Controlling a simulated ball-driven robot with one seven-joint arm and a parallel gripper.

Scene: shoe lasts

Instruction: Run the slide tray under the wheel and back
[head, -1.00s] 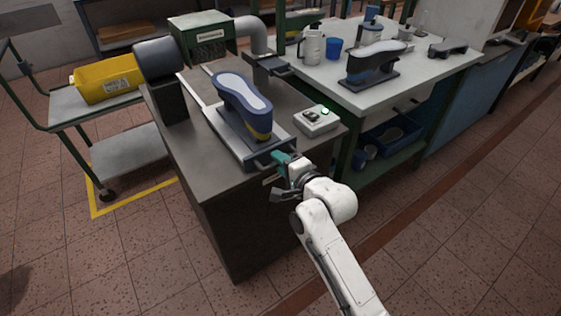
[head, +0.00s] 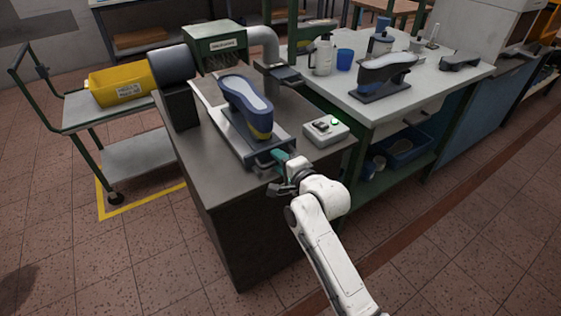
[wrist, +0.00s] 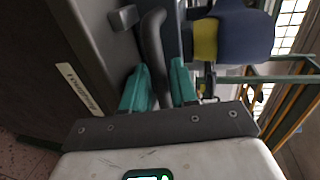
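The slide tray (head: 235,138) lies on a dark bench, carrying a blue shoe last (head: 247,105) with a pale sole up and a yellow heel end. Its dark handle (wrist: 154,45) passes between the teal fingers of my gripper (wrist: 160,88), which look closed on it in the wrist view. In the head view my gripper (head: 281,160) is at the tray's front end. A green hood (head: 214,44) with dark bristles beneath stands behind the tray; the wheel is not clearly seen under it. The last is still in front of the hood.
A control box (head: 326,130) sits close right of the tray. A dark cylinder (head: 171,65) stands at the bench's left. A white table (head: 440,88) with another last, jugs and a blue cup is at right. A yellow bin (head: 121,84) rests on a trolley at left.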

